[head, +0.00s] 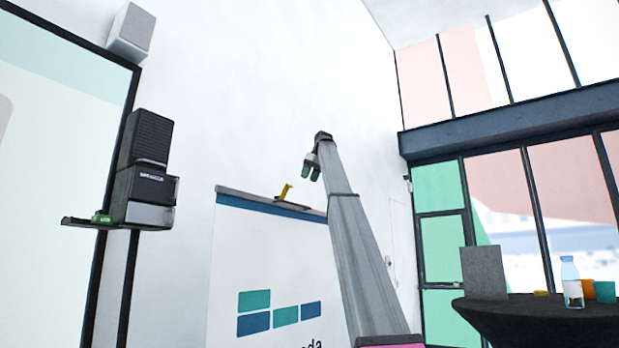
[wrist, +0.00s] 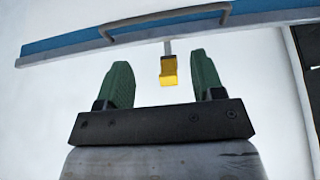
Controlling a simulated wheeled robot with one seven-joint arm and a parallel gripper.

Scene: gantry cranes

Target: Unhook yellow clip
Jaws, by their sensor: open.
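The yellow clip (head: 285,192) is at the top edge of a white banner board (head: 265,270) in the head view. In the wrist view the yellow clip (wrist: 168,70) hangs from a short grey piece below a blue bar (wrist: 250,18). My gripper (wrist: 164,80) is open, and its two green fingers stand on either side of the clip in the picture, apart from it. In the head view my gripper (head: 311,170) is at the top of the arm, to the right of the clip and a little higher. How deep the clip sits between the fingers is unclear.
A grey handle (wrist: 160,22) runs along the blue bar. A dark shelf (head: 85,222) with stacked boxes (head: 148,185) is at left. A round dark table (head: 540,318) with a bottle (head: 571,283), cups and a grey panel (head: 484,272) stands at right.

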